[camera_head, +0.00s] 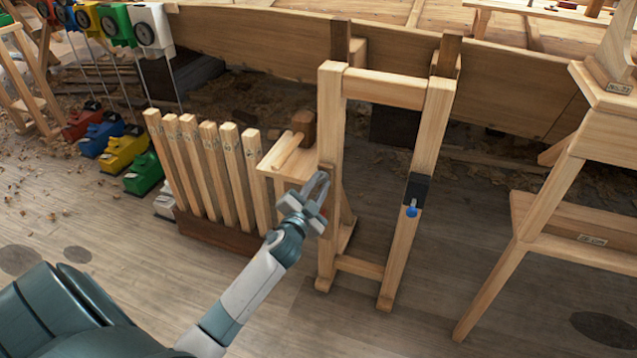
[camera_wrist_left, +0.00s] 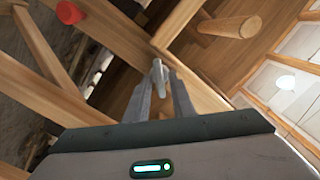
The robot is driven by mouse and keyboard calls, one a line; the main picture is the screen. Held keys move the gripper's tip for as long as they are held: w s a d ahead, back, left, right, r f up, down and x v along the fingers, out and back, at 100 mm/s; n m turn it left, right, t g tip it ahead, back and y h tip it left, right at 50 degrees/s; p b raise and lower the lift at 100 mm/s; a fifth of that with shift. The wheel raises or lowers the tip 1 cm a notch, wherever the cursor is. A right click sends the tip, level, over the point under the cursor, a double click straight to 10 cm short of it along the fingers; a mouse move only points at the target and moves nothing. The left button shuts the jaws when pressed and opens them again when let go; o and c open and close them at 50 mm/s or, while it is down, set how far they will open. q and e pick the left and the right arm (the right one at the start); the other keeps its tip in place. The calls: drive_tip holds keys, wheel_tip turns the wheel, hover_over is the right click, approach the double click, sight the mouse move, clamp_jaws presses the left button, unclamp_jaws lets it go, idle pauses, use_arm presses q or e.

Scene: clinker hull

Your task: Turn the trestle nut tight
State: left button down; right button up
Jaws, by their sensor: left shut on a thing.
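The wooden trestle (camera_head: 330,110) stands upright in the middle of the head view, against the hull planking. My left gripper (camera_head: 321,186) is at the trestle's left leg, about halfway up. In the left wrist view its two fingers (camera_wrist_left: 160,85) are closed on either side of a small grey metal piece, the trestle nut (camera_wrist_left: 157,68), in front of a wooden beam. The fingers hide much of the nut, and its thread cannot be seen. In the head view the nut is not clear behind the fingers. My right gripper is not in view.
A black plate with a blue knob (camera_head: 412,211) is on the trestle's right leg. Left of the trestle are a small shelf with a mallet (camera_head: 303,128) and a rack of wooden stakes (camera_head: 210,165). A wooden stand (camera_head: 545,190) is at right. The front floor is clear.

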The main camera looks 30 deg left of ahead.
use_arm(q)
drive_tip(key=shift+r+m+p, duration=0.1)
drive_tip(key=shift+m+p, duration=0.25)
drive_tip(key=shift+m, duration=0.35)
drive_tip(key=m+p, duration=0.1)
drive_tip(key=m, duration=0.2)
drive_tip(key=shift+d, duration=0.1)
drive_tip(key=shift+f+m+p, duration=0.2)
drive_tip(key=shift+m+p, duration=0.1)
drive_tip(key=shift+m, duration=0.9)
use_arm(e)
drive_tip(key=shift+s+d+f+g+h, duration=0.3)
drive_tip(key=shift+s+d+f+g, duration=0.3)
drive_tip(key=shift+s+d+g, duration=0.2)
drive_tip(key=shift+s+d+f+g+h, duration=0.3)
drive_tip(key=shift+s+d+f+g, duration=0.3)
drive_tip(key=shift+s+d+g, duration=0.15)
use_arm(q)
drive_tip(key=c, duration=1.8)
unclamp_jaws()
drive_tip(key=shift+c, duration=0.2)
